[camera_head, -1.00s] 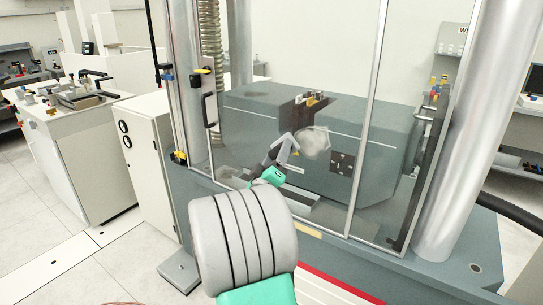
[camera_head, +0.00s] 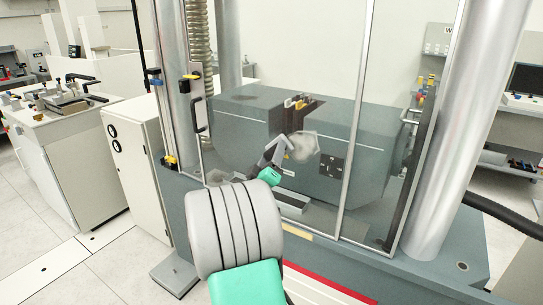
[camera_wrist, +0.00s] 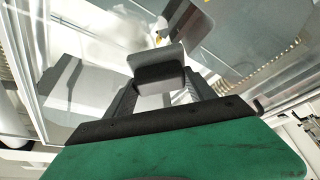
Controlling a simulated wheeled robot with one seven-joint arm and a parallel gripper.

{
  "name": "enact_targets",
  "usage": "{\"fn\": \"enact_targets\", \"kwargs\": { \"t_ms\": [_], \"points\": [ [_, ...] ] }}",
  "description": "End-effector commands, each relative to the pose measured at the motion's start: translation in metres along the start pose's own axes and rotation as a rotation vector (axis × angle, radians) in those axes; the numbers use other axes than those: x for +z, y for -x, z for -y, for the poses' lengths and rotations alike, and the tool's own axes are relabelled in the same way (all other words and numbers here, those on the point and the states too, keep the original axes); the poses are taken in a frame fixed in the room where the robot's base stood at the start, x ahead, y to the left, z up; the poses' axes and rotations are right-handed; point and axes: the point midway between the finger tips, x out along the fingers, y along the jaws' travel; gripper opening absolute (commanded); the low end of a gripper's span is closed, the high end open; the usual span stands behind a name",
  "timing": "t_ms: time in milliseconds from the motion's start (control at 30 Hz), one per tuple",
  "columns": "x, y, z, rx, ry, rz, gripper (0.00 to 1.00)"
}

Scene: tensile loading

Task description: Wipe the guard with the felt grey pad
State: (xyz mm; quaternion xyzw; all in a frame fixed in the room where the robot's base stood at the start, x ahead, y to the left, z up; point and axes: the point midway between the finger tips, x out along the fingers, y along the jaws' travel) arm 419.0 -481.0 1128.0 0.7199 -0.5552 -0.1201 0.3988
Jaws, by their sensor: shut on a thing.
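The guard (camera_head: 372,110) is a clear panel in metal frames across the front of the testing machine. A pale, hazy patch (camera_head: 305,147) shows on it near its middle. My gripper (camera_head: 279,149) is just left of the patch, at the guard. In the wrist view my gripper (camera_wrist: 160,88) is shut on the dark block of the felt grey pad (camera_wrist: 156,58), whose grey face points away from me. I cannot tell whether the pad touches the guard.
A round metal column (camera_head: 465,120) stands right of the guard, and another (camera_head: 172,80) stands left. A black handle (camera_head: 198,115) is on the guard's left side. A white cabinet (camera_head: 130,150) and a bench with fixtures (camera_head: 55,130) stand at left.

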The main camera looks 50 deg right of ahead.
Motion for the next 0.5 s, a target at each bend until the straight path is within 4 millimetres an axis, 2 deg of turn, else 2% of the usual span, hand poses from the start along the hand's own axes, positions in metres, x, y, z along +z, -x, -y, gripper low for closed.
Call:
{"fn": "enact_targets", "kwargs": {
  "t_ms": [500],
  "points": [
    [0.0036, -0.0099, -0.0002, 0.0, 0.0, 0.0, 0.31]
  ]
}}
